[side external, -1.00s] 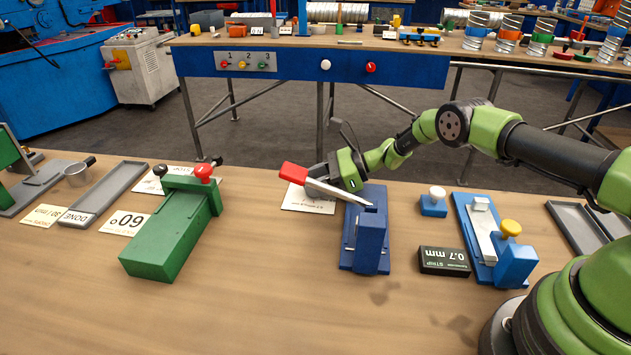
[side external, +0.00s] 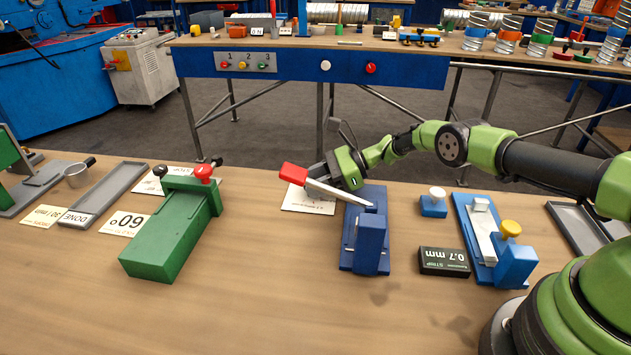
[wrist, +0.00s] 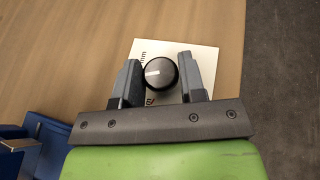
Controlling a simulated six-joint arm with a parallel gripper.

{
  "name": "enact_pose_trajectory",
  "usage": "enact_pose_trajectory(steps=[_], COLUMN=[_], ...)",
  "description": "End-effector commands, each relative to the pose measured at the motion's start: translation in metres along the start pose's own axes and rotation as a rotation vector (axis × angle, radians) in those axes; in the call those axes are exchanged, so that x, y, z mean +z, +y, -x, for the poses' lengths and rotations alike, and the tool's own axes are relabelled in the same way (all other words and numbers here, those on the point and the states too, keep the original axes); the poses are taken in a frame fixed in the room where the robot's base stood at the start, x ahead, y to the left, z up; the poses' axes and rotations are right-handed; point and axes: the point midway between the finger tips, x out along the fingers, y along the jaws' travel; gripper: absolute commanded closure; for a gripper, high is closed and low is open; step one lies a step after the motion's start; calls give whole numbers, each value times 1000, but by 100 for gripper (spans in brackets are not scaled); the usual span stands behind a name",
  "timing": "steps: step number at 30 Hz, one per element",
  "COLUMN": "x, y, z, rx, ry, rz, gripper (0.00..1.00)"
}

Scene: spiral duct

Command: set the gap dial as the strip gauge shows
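The gap dial (wrist: 160,72) is a round black knob with a white mark pointing left in the wrist view. It stands over a white card (wrist: 204,66) with partly hidden "mm" lettering. In the side view my gripper (side external: 324,174) is behind the red-handled lever (side external: 293,174) of a blue shear-like device (side external: 371,240), and the dial is hidden there. The strip gauge display (side external: 443,261) is a dark block reading "0.7 mm STRIP", right of this device.
A blue fixture (side external: 516,265) with a yellow knob holds a pale strip at the right. A small blue block with a white knob (side external: 434,203) is near it. A green device (side external: 170,235) and grey tray (side external: 112,190) stand left.

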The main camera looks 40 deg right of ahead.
Motion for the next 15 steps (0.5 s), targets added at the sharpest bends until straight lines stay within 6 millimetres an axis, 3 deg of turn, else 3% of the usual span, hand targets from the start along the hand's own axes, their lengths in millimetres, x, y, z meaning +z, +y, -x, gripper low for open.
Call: enact_pose_trajectory(steps=[1, 3, 15], x=[2, 2, 1], y=[0, 0, -1], z=[-1, -1, 7], rx=[1, 1, -1], ry=[-3, -3, 1], rz=[3, 3, 1], gripper=[52, 41, 41])
